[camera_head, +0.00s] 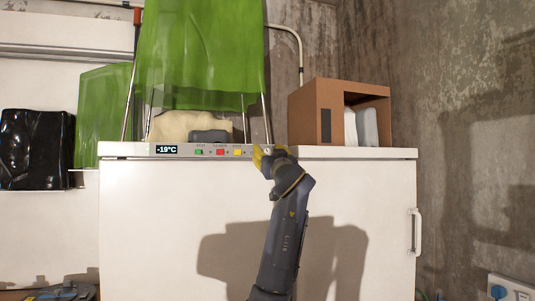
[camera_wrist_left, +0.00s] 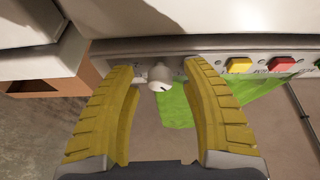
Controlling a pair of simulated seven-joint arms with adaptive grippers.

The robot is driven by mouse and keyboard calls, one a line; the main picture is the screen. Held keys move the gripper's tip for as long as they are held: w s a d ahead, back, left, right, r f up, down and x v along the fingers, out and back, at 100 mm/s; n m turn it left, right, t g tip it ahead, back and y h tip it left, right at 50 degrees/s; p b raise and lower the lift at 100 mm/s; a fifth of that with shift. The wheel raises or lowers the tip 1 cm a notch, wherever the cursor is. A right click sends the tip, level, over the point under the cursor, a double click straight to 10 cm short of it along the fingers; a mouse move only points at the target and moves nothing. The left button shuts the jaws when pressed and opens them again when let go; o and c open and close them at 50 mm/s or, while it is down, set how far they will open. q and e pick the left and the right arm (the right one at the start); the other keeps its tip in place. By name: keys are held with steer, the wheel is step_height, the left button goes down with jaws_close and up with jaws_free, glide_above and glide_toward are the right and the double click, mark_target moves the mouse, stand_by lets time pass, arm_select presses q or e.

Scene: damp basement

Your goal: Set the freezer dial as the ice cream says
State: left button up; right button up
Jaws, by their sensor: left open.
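The white freezer (camera_head: 160,230) has a control strip along its top front edge. Its display (camera_head: 166,149) reads -19°C. The dial (camera_wrist_left: 160,77) is a small pale knob with a dark mark, best seen in the left wrist view; in the head view my gripper covers it. My left gripper (camera_head: 266,156) is at the right part of the strip. In the wrist view its yellow fingers (camera_wrist_left: 158,70) are open, one on each side of the dial, with gaps between them and the knob. I cannot identify any ice cream. My right gripper is not in view.
Green (camera_head: 200,152), red (camera_head: 220,152) and yellow (camera_head: 237,152) buttons sit left of my gripper. On the freezer top are a green chair (camera_head: 200,50), a cream-coloured lump (camera_head: 172,125), a grey item (camera_head: 209,136) and an open cardboard box (camera_head: 305,112).

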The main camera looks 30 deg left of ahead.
arm_select(q)
steer(key=shift+o, duration=0.3)
jaws_close()
steer(key=shift+r+m+t, duration=0.1)
steer(key=shift+m+t, duration=0.3)
steer(key=shift+m, duration=0.3)
steer(key=m+t+h, duration=0.1)
steer(key=m, duration=0.2)
steer(key=m+t+h, duration=0.1)
steer(key=m+h, duration=0.1)
steer(key=m, duration=0.2)
steer(key=shift+h, duration=0.3)
steer(key=m+h, duration=0.1)
steer(key=m, duration=0.2)
steer(key=m+h, duration=0.2)
steer(key=m, duration=0.2)
steer(key=shift+m+h, duration=0.3)
steer(key=shift+m, duration=0.2)
